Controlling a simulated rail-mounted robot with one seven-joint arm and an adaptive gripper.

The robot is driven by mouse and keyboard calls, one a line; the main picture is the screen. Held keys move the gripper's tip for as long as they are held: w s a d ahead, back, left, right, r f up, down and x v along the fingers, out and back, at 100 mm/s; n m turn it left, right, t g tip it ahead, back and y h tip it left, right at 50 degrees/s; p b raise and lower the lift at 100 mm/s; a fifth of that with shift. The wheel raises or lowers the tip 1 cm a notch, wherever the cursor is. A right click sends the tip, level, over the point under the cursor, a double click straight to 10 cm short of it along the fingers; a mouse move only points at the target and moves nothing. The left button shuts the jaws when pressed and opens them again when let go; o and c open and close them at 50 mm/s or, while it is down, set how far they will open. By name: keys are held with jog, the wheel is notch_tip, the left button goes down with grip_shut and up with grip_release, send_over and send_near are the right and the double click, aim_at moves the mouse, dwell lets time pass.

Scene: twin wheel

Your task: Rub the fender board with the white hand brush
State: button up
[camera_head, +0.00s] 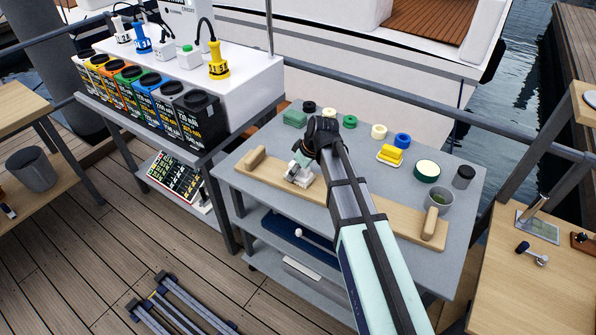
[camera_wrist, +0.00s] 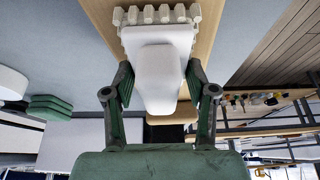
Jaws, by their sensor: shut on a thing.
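The fender board (camera_head: 268,180) is a long pale wooden plank with a rounded block near each end, lying along the front of the grey table. The white hand brush (camera_head: 297,177) is over its left half. My gripper (camera_wrist: 160,82) is shut on the brush, with one finger on each side of its white body (camera_wrist: 158,65). In the wrist view, the pale bristle tufts point over the wooden board (camera_wrist: 208,28). I cannot tell whether the bristles touch the wood. My arm hides part of the board's middle in the head view.
The grey table (camera_head: 450,185) also holds a yellow block (camera_head: 390,153), a green-rimmed round tin (camera_head: 427,171), a grey cup (camera_head: 439,201) near the board's right end, and a green block (camera_head: 294,118).

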jog(key=v, duration=0.3)
jog(key=shift+w+a+r+p, duration=0.15)
jog(key=shift+a+p, duration=0.1)
jog(key=shift+p, duration=0.15)
jog(key=shift+r+p, duration=1.2)
jog(key=shift+r, duration=1.1)
